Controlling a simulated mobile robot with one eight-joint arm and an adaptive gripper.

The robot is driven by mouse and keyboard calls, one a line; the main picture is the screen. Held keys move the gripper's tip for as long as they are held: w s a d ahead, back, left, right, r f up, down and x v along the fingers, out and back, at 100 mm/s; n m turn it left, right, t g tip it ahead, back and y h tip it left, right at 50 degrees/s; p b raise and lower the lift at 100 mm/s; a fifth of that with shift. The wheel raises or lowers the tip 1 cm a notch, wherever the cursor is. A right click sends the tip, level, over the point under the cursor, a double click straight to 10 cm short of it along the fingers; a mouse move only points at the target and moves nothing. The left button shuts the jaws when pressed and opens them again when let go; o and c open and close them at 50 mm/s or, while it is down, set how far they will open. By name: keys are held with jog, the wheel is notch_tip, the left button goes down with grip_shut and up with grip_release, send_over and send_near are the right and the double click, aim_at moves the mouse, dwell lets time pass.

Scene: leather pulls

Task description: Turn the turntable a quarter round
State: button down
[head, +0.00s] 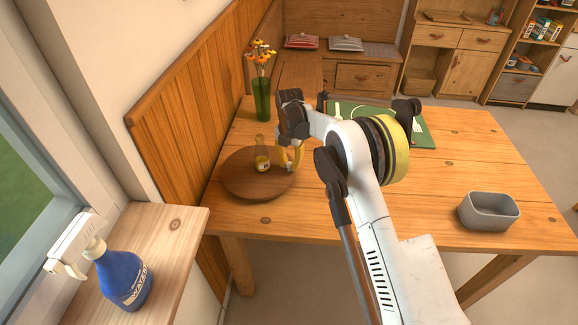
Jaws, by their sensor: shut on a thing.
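The turntable (250,187) is a round brown wooden disc lying flat at the left end of the table. A clear glass bottle (262,160) with yellow contents stands upright on it. My gripper (289,167) points down at the turntable's right edge, just right of the bottle. Its yellow fingers are shut at the rim. The small pale part between the fingertips is too small to make out, and my wrist and fingers hide part of the rim.
A green vase with flowers (262,98) stands behind the turntable near the wooden wall panel. A green mat (417,131) lies behind my arm. A grey bin (489,212) stands at the right. A blue spray bottle (125,280) is on the sill. The table's front middle is clear.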

jog(key=shift+w, duration=0.15)
dwell(0.5)
jog(key=c, duration=1.3)
grip_release()
jog(key=shift+r, duration=0.1)
notch_tip(320, 180, up, 12)
jog(key=shift+f, duration=0.1)
